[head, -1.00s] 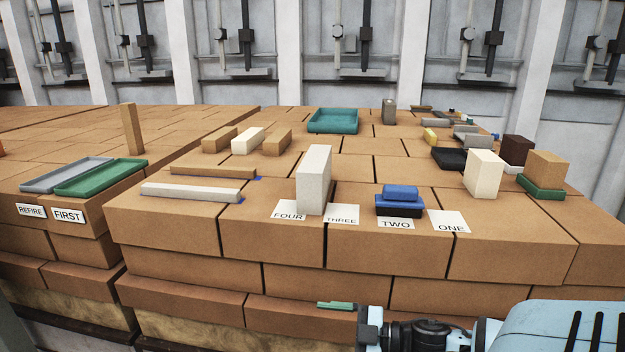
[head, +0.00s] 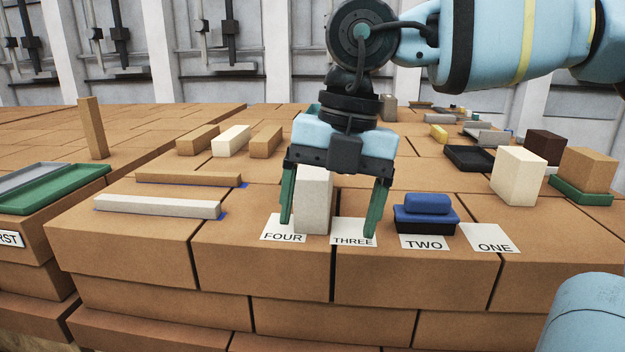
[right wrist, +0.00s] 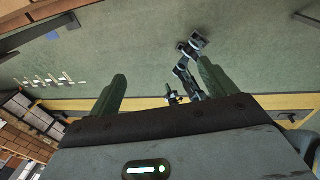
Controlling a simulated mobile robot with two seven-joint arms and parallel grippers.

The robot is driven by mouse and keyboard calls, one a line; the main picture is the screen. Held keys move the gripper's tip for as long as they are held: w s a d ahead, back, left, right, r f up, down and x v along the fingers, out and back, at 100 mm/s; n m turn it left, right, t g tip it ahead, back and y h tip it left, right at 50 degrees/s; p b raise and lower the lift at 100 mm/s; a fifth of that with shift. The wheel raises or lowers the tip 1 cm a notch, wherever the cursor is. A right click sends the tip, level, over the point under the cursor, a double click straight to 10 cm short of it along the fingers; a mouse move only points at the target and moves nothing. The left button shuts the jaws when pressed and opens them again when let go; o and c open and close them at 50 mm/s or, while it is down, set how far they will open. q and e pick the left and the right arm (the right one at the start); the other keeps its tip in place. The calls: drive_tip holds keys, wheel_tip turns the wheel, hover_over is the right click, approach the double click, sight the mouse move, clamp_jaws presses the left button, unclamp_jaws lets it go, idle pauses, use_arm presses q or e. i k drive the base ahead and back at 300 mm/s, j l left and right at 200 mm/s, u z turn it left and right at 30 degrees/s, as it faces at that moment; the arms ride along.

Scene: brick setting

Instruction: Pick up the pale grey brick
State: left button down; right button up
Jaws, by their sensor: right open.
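The pale grey brick (head: 314,205) stands upright near the front edge of the brick surface, by the FOUR (head: 283,229) and THREE (head: 353,233) labels. My right gripper (head: 328,228) is open, its two green fingers pointing down on either side of the brick in the head view. Its body hides the brick's top. I cannot tell whether the fingers are around the brick or only in front of it. The right wrist view shows the spread fingers (right wrist: 158,85) with no brick between them. My left gripper is not in view.
A long grey bar (head: 160,206) and a brown bar (head: 190,179) lie left. A cream block (head: 518,176) and black tray (head: 468,158) are further right.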

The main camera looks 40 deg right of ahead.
sight(314, 186)
drive_tip(key=i+l, duration=0.7)
drive_tip(key=l, duration=0.2)
